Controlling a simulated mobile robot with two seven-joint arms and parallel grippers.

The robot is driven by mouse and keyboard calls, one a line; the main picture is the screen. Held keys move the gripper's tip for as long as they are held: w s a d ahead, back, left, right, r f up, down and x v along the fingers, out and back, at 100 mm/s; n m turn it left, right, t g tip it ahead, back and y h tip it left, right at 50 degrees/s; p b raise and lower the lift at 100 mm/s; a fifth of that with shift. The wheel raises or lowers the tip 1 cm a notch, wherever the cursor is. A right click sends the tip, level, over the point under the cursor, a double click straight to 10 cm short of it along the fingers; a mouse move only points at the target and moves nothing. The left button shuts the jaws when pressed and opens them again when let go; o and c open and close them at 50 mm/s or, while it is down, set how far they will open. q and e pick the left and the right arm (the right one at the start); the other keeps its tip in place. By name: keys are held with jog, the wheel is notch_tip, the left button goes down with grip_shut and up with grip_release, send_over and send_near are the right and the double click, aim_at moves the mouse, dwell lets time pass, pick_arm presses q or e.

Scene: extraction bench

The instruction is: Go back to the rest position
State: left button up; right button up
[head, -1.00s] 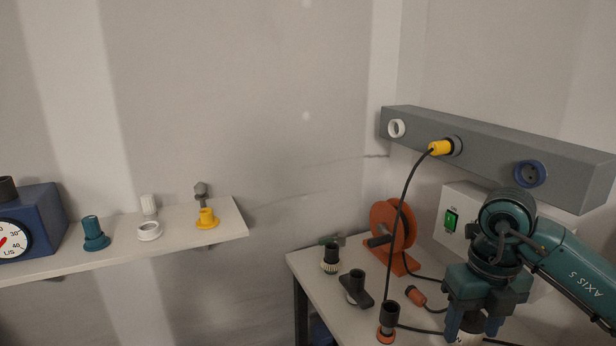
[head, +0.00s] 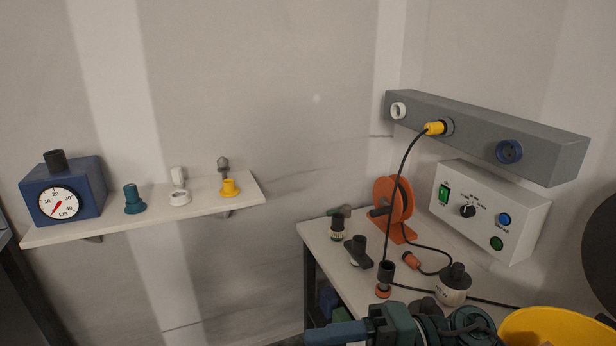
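My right gripper (head: 338,334) is low at the bottom edge of the head view, in front of the bench. It points left, and one blue finger shows from the side. The picture edge cuts it off, so I cannot tell whether it is open or shut. My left gripper is not in view. A white bottle with a dark cap (head: 452,286) stands upright on the bench (head: 325,244), behind and apart from my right arm.
The bench holds an orange cable reel (head: 392,206), several small fittings and a loose cable. A control box (head: 488,212) and a grey rail (head: 470,133) are on the right wall. A yellow container (head: 550,328) is lower right. A shelf (head: 100,227) with a gauge (head: 62,195) is left.

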jog(key=w+d+f+m+t+h+p, duration=0.1)
jog(key=w+d+f+m+t+h, duration=0.25)
jog(key=m+t, duration=0.8)
jog(key=w+d+f+m+t+h+p, duration=0.2)
jog(key=d+m+t+h, duration=0.2)
jog(key=m+t, duration=0.7)
jog(key=s+d+f+m+g+h, duration=0.2)
jog(key=s+f+m+g, duration=0.3)
jog(key=f, duration=0.3)
jog(key=s+d+f+m+g+h, duration=0.2)
jog(key=s+f+m+g+h, duration=0.2)
jog(key=f, duration=0.5)
jog(key=shift+s+d+m+g+h+p, duration=0.2)
jog(key=shift+s+m+g+h+p, duration=0.15)
jog(key=shift+s+m, duration=0.5)
jog(key=shift+c, duration=0.5)
